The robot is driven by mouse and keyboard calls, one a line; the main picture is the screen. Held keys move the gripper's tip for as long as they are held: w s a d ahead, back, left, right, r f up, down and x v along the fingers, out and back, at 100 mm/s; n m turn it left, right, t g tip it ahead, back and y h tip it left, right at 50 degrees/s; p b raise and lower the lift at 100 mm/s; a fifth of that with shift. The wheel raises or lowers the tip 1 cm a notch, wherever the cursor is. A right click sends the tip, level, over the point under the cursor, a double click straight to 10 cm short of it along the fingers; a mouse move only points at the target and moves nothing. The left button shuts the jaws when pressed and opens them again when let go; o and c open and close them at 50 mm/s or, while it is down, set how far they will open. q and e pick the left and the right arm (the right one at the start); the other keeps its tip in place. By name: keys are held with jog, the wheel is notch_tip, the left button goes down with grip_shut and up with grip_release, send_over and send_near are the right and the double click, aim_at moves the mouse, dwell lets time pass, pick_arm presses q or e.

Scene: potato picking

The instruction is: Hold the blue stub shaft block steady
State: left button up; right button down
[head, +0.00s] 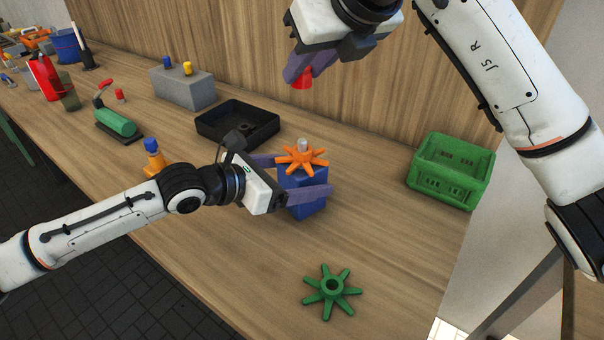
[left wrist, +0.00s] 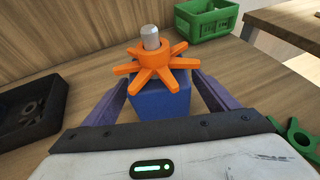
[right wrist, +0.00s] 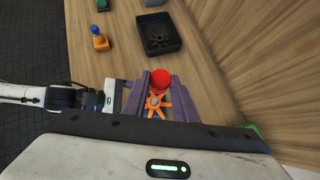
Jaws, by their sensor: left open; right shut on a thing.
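The blue stub shaft block (head: 305,203) stands on the table, with an orange spoked wheel (head: 302,157) on its top and a grey shaft end (head: 303,144) sticking up through the hub. My left gripper (head: 303,175) is open, with a purple finger on either side of the block; the left wrist view also shows the block (left wrist: 160,105) between the fingers. Whether either finger touches it I cannot tell. My right gripper (head: 301,70) is shut on a small red part (head: 302,82), held above and behind the wheel. The red part also shows in the right wrist view (right wrist: 161,78).
A green spoked wheel (head: 331,287) lies at the front. A green crate (head: 450,175) stands at the right, and a black tray (head: 212,130) lies behind the left gripper. A grey block (head: 183,90) and a green cylinder (head: 115,122) stand further left.

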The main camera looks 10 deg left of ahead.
pick_arm(q)
jog(key=shift+w+d+f, duration=0.1)
jog(key=shift+w+d, duration=0.1)
jog(key=c, duration=1.6)
pick_arm(e)
jog(key=shift+d+f+n+g+y, duration=0.2)
jog(key=shift+f+n+g+y, duration=0.45)
jog(key=shift+f+n, duration=0.6)
jog(key=shift+f+n+g, duration=0.25)
jog(key=shift+f, duration=0.2)
